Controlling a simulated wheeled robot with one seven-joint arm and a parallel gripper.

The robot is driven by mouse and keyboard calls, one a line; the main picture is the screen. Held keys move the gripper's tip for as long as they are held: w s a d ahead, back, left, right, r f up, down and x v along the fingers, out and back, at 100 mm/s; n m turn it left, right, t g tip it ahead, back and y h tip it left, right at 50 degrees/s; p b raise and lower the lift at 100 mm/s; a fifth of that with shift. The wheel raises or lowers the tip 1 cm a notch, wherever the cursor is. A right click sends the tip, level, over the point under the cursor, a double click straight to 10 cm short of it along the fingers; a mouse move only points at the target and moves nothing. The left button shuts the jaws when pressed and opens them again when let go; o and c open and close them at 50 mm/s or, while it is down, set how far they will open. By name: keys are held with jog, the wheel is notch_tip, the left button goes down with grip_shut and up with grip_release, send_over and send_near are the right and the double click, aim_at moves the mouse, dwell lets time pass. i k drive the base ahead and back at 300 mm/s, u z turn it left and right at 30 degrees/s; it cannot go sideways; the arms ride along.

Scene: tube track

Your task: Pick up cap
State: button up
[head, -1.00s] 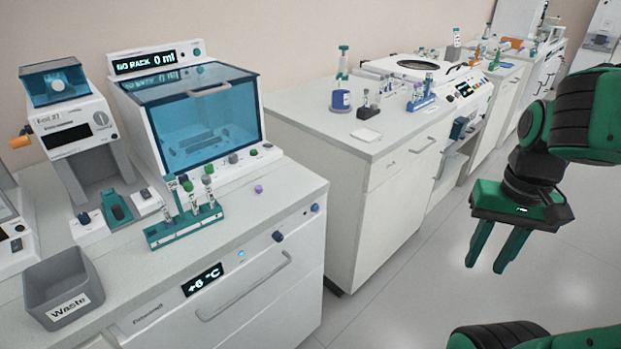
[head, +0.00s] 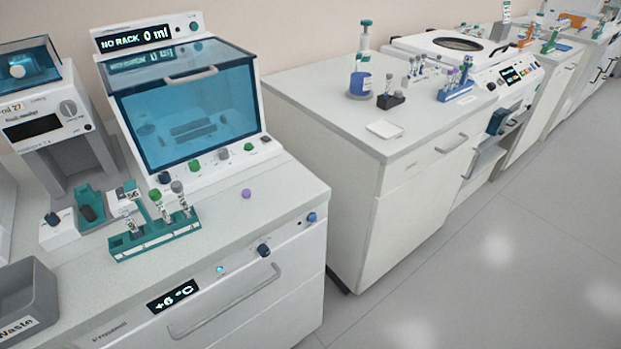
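A small purple cap (head: 247,193) lies on the near bench top (head: 280,206), to the right of a teal tube rack (head: 160,238) and in front of the blue-lidded machine. The rack holds a few upright tubes, one with a green cap (head: 155,195) and one with a grey cap (head: 177,186). Another tube (head: 133,224) at the rack's left shows no clear cap. My gripper is out of view, so its state and distance from the purple cap do not show.
The blue-lidded machine (head: 185,105) reads "NO RACK 0 ml". A grey waste bin (head: 42,290) stands at the lower left. A drawer handle (head: 225,303) sticks out below the bench edge. The bench around the purple cap is clear, and open floor (head: 450,290) lies right.

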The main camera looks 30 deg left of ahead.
aim_at(246, 193)
jog(key=z, duration=0.1)
jog(key=k, duration=0.65)
jog(key=u, duration=2.1)
jog(key=i, duration=1)
